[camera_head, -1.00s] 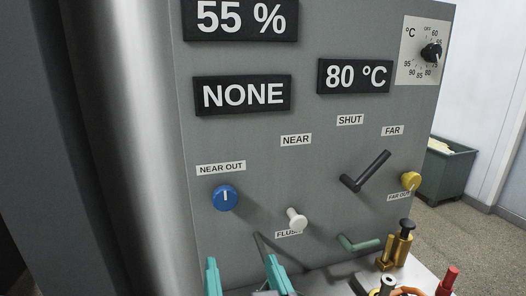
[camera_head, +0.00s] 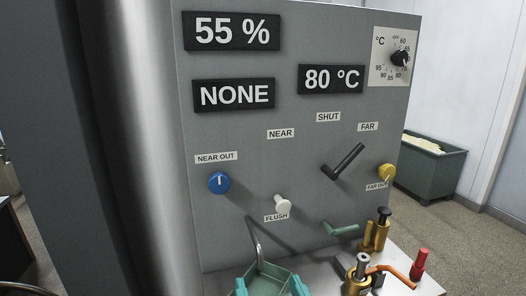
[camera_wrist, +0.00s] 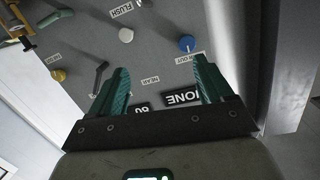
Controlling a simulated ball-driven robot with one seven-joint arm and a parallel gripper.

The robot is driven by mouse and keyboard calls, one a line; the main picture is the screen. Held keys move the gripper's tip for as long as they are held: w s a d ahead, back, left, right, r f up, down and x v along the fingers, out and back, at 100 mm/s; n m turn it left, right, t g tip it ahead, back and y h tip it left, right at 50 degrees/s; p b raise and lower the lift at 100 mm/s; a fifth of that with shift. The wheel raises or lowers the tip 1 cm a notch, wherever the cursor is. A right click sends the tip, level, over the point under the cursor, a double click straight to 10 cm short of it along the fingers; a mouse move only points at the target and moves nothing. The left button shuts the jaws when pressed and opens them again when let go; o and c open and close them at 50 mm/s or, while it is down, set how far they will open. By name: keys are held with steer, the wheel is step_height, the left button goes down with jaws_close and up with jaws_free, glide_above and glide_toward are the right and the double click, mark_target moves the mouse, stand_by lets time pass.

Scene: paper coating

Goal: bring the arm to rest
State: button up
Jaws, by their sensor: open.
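My gripper (camera_head: 270,285) shows at the bottom edge of the head view, with only its teal fingertips in sight. In the wrist view my gripper (camera_wrist: 160,66) has its two teal fingers wide apart with nothing between them. Its fingers point toward the grey control panel (camera_head: 225,140), and the blue NEAR OUT knob (camera_wrist: 187,44) and white FLUSH knob (camera_wrist: 126,35) lie beyond the tips. The rest of the arm is hidden below the head view.
The panel carries a black lever (camera_head: 345,160), a green handle (camera_head: 340,229) and a yellow knob (camera_head: 387,173). A green bin (camera_head: 432,168) stands right on open floor.

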steer(key=s+d+f+g+h+p, duration=0.1)
steer(key=s+d+f+g+h, duration=0.2)
steer(key=d+f, duration=0.6)
steer(key=s+d+f+g+h+p, duration=0.15)
steer(key=d+f+g, duration=0.25)
steer(key=d+f, duration=0.6)
steer(key=s+d+f+g, duration=0.2)
steer(key=s+f, duration=0.1)
steer(key=s, duration=0.3)
steer(key=s+d+f+g, duration=0.2)
steer(key=s+f+g, duration=0.1)
steer(key=s, duration=0.4)
steer(key=s+d+f+m+g, duration=0.1)
steer(key=s+d+f+g, duration=0.2)
steer(key=s+f, duration=0.2)
steer(key=shift+s+f+p, duration=0.25)
steer(key=shift+s+p, duration=0.05)
steer(key=shift+s, duration=0.75)
